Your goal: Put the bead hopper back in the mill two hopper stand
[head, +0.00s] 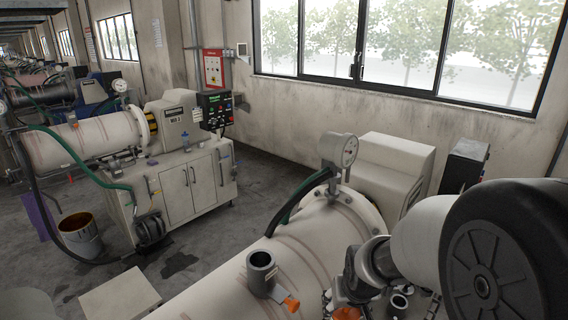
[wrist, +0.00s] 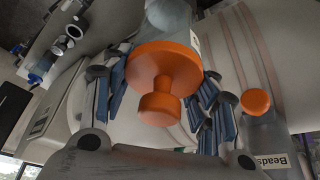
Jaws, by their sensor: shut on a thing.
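My gripper (wrist: 160,85) is shut on an orange-capped thing, likely the bead hopper (wrist: 165,62). Its wide orange disc and round knob face the wrist camera between the blue finger pads. A pale body shows past the disc. In the head view only a bit of its orange (head: 347,313) shows at the bottom edge. A grey open-topped socket (head: 262,262) with an orange knob (head: 291,304) stands on the near mill's white drum, left of my gripper. In the wrist view a "Beads" label (wrist: 271,160) shows near an orange knob (wrist: 256,102).
The near mill's drum (head: 215,292) fills the lower middle, with a gauge (head: 340,151) and dark hose behind. Small grey round fittings (head: 398,302) lie right of my gripper. Another mill (head: 90,140) and a bucket (head: 80,235) stand at the left. Floor between the mills is mostly clear.

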